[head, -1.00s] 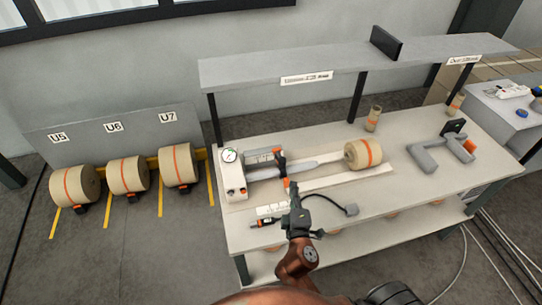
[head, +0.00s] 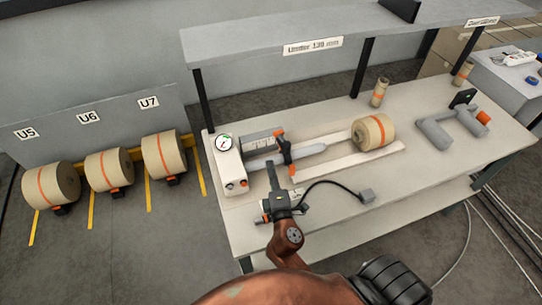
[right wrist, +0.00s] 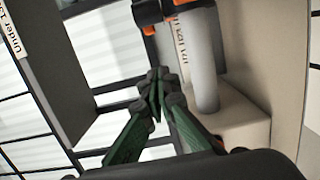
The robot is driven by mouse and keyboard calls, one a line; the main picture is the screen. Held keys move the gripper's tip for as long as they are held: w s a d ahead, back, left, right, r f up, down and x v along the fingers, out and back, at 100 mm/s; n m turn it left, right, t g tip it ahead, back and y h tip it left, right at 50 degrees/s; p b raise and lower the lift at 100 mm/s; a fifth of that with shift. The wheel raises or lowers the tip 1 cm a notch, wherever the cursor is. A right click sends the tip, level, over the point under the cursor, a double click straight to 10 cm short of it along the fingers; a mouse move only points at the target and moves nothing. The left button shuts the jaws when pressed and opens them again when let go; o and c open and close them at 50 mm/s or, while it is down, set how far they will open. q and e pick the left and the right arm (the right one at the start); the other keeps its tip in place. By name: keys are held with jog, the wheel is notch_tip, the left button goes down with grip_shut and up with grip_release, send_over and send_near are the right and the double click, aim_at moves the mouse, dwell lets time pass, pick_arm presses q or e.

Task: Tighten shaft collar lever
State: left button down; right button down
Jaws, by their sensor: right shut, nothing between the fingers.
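The shaft collar (head: 284,147) is a black ring with orange parts around the grey shaft (head: 312,150), in front of the gauge unit (head: 229,165). An orange tip shows at its top and another at its lower end; which is the lever I cannot tell for sure. The collar also shows at the top of the right wrist view (right wrist: 150,14). My right gripper (head: 271,168) is shut and empty, just left of the collar on its near side, apparently apart from it. In the wrist view its fingertips (right wrist: 157,82) meet left of the shaft (right wrist: 204,70). My left gripper is not in view.
A kraft roll (head: 373,132) with an orange band sits at the shaft's right end. A black cable runs to a small grey block (head: 367,196) on the bench (head: 410,178). A shelf (head: 300,38) overhangs the back.

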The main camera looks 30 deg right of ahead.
aim_at(283, 142)
jog(key=x, duration=0.8)
jog(key=shift+w+d+r, duration=0.1)
jog(key=shift+r, duration=0.05)
jog(key=shift+d+p, duration=0.3)
jog(key=shift+d, duration=1.8)
jog(key=shift+d, duration=0.6)
